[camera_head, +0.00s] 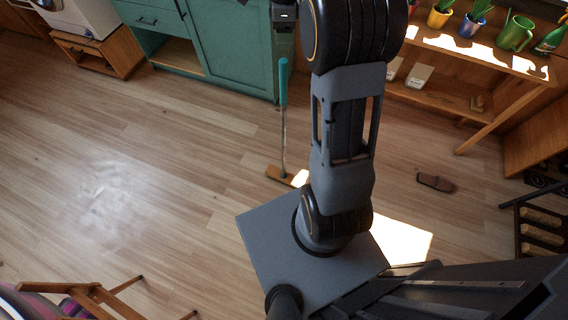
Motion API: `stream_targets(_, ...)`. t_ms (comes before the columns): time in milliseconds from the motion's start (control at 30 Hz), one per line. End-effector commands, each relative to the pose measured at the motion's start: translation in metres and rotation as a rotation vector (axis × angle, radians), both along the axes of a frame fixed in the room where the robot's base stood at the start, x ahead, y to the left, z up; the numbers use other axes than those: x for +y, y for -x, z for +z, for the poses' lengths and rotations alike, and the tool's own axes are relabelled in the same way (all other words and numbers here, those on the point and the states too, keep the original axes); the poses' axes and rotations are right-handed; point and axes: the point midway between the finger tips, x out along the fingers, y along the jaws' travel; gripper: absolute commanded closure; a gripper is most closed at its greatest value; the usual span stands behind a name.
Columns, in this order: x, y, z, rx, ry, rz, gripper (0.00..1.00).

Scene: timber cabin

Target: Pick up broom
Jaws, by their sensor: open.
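The broom (284,120) stands upright on the wooden floor near the picture's middle, left of my arm. It has a teal grip at the top, a thin pale handle and a brown head (280,174) on the floor. My gripper (284,46) is at the top centre, dark, just above the teal grip in the picture. It is open. Its fingers are hard to make out, and I cannot tell how far it is from the handle.
A green cabinet (228,50) stands behind the broom. A wooden shelf table (490,55) with potted plants is at the upper right. A brown shoe-like object (435,182) lies on the floor. A wooden chair (100,298) is lower left. The left floor is clear.

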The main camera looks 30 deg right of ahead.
Motion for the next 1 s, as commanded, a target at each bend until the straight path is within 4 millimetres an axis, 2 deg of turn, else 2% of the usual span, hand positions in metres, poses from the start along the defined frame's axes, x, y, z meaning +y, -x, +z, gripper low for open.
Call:
stream_targets(300,-0.001,-0.001,-0.056,0.006,-0.002,-0.019,0.39)
stream_targets(433,-0.001,-0.001,-0.069,0.003,0.000,-0.018,0.39)
stream_targets(667,0.000,-0.002,-0.081,0.003,0.000,-0.017,0.39)
stream_targets(1000,0.001,-0.003,-0.122,0.004,-0.001,-0.017,0.39)
